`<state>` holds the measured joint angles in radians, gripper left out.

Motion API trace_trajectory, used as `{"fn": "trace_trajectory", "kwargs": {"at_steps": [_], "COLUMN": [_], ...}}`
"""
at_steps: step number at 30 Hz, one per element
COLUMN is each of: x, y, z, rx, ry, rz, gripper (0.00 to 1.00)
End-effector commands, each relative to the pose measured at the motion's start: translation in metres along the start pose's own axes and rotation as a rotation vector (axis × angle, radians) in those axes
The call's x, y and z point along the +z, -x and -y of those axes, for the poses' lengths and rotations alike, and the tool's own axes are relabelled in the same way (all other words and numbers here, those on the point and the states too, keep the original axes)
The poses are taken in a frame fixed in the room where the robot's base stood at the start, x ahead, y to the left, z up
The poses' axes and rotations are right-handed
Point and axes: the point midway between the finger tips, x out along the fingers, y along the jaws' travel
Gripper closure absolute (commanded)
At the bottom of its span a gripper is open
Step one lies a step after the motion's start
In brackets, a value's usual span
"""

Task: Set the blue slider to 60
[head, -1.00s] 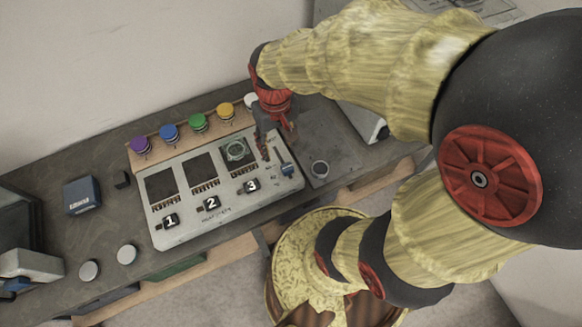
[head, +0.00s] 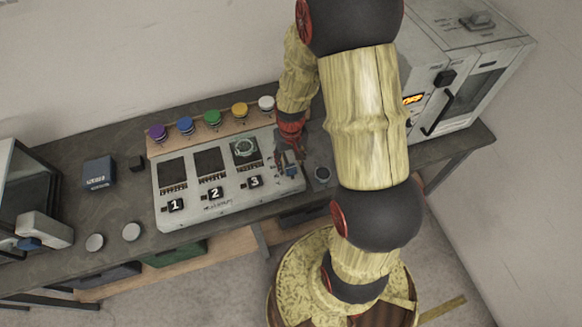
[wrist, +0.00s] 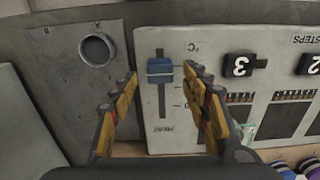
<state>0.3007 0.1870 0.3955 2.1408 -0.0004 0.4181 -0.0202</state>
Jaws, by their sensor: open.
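The blue slider (wrist: 160,70) sits in a vertical slot on the light panel (wrist: 215,45), near the slot's upper end in the wrist view. A scale with a °C mark runs beside the slot, and its numbers are too small to read. In the head view the slider (head: 291,170) is at the panel's right end. My gripper (wrist: 165,85) is open, with one finger on each side of the slider in the picture. I see no clear contact. In the head view my gripper (head: 285,155) is over the panel's right end.
Numbered black switches (head: 255,182) and dark windows lie left of the slider on the panel. Several coloured buttons (head: 212,117) line the back. A round socket (head: 322,174) is to the right. An oven-like box (head: 455,85) stands at the far right.

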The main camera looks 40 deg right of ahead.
Motion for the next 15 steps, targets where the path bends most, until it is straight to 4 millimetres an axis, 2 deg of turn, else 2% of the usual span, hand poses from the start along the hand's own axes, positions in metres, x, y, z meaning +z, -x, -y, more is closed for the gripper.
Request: {"fn": "trace_trajectory", "kwargs": {"at_steps": [1, 6, 15], "x": [0.001, 0.0, 0.0], "y": [-0.01, -0.026, -0.031], "z": [0.0, 0.0, 0.0], "rx": [0.0, 0.0, 0.0], "ry": [0.0, 0.0, 0.0], "rz": [0.003, 0.001, 0.0], "gripper": [0.53, 0.53, 0.53]}}
